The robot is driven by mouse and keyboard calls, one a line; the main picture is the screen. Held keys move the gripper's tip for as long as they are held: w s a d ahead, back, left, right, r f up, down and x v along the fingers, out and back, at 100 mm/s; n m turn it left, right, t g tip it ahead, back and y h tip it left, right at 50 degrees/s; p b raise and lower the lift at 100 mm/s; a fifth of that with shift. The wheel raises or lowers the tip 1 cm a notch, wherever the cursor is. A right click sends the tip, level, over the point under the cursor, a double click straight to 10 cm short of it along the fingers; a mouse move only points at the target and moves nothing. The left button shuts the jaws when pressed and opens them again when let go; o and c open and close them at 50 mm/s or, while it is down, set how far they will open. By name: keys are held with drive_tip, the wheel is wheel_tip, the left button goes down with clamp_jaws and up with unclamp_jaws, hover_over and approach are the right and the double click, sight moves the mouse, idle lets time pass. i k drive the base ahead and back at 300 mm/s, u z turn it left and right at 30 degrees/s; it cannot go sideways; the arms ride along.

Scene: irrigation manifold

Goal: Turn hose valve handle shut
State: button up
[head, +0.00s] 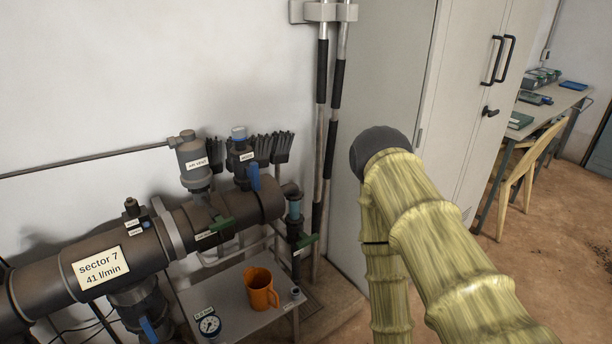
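The dark manifold pipe (225,207) runs along the wall at the left and carries several valve handles. A blue handle (254,177) stands upright on top, and another blue handle (149,330) hangs under the pipe at the lower left. I cannot read which one is marked as the hose valve. My gripper is not in view; only my yellowish sleeved arm shows at the right.
A small grey table (225,290) below the manifold holds an orange mug (260,289) and a round gauge (209,325). Long-handled brushes (282,148) lean by the wall. A tall cabinet (468,95) stands behind my arm. A wooden chair (527,165) and desk are farther right.

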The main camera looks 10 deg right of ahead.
sight(252, 172)
drive_tip(key=z, duration=1.15)
drive_tip(key=k, duration=0.9)
drive_tip(key=u, duration=1.35)
drive_tip(key=i, duration=0.5)
